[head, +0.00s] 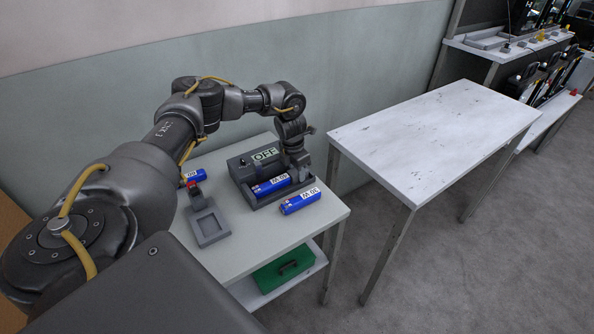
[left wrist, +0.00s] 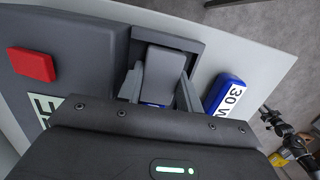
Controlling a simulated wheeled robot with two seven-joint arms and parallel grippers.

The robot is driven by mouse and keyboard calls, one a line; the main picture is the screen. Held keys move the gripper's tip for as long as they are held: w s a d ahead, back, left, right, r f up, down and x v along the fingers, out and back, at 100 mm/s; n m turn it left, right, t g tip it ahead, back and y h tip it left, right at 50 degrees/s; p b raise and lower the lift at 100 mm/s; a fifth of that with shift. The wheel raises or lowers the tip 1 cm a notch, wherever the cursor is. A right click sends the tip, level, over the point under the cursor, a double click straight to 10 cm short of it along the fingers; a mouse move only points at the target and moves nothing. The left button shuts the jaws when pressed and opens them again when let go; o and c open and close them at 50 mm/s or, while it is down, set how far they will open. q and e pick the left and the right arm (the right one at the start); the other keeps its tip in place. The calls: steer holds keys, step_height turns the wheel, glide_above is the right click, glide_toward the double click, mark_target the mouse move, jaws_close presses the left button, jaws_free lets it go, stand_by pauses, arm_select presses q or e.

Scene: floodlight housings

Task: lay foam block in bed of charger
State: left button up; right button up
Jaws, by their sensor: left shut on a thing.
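The charger (head: 243,163) is a dark grey box marked OFF, with a low-walled bed along its front side. A blue battery (head: 272,186) lies in the bed. My left gripper (head: 303,174) is at the bed's right end. In the left wrist view it is shut on a grey foam block (left wrist: 159,72), with a finger on each side. The block is within the outline of the bed's dark rim (left wrist: 190,42); whether it touches the bed floor I cannot tell. A bit of blue shows under the block's near end. My right gripper is not in view.
A loose blue battery (head: 300,202) lies right of the charger and also shows in the left wrist view (left wrist: 228,94). Another battery (head: 190,175) and a grey recessed holder (head: 209,226) are at left. A bare white table (head: 430,140) stands to the right.

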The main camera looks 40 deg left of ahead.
mark_target(294, 172)
arm_select(q)
steer(key=o, duration=1)
steer(key=shift+o, duration=0.2)
steer(key=r, duration=0.6)
steer(key=s+r+b, duration=0.1)
steer(key=r, duration=0.2)
steer(key=shift+a+r, duration=0.1)
steer(key=shift+a, duration=0.15)
steer(key=shift+s+r, duration=0.15)
steer(key=shift+r, duration=0.65)
